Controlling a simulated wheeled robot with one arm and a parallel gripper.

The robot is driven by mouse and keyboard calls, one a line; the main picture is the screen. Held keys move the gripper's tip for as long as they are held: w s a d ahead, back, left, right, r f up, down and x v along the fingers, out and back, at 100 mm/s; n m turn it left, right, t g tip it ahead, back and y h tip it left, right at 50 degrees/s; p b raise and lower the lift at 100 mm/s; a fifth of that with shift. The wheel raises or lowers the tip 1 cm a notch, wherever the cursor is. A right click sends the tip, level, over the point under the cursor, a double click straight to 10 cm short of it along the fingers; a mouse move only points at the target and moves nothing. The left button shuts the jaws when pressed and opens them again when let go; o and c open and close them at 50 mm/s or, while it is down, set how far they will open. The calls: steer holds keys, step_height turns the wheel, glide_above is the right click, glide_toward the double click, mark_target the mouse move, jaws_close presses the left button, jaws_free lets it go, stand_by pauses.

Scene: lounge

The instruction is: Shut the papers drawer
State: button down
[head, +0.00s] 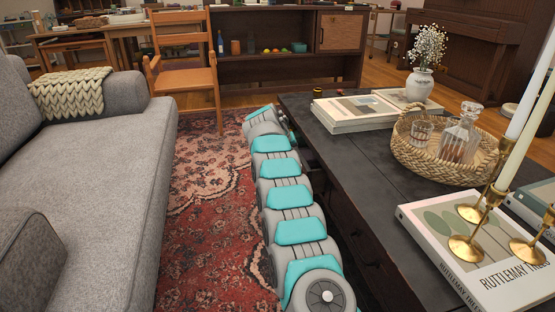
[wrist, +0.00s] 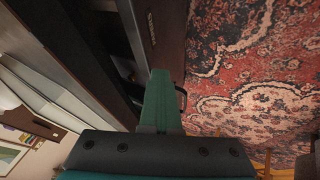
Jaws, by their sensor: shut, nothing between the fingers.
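The dark coffee table (head: 335,146) stands right of my arm, with drawers in its long side. In the wrist view a drawer front (wrist: 166,45) with a small, unreadable label stands out from the table (wrist: 75,45). A gap behind it shows pale content (wrist: 124,68), perhaps papers, so this drawer is open. Its dark handle (wrist: 181,97) shows beside my fingers. My gripper (wrist: 160,75) is shut and empty, its green fingers overlapping the drawer front's near end in the picture; I cannot tell whether they touch. In the head view my arm hides most of the drawer.
A grey sofa (head: 115,150) stands left, with red patterned rug (head: 205,190) between it and my arm. A wooden chair (head: 187,75) is ahead. The tabletop holds books (head: 350,112), a wicker tray (head: 418,163), a vase (head: 419,85) and brass candlesticks (head: 467,248).

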mark_target(303, 158)
steer(key=shift+w+d+p, duration=0.15)
steer(key=shift+w+d, duration=0.15)
steer(key=shift+d, duration=0.65)
steer(key=shift+w+d+p, duration=0.15)
steer(key=shift+w+d, duration=0.1)
steer(key=shift+d, duration=0.7)
steer(key=shift+a, duration=0.1)
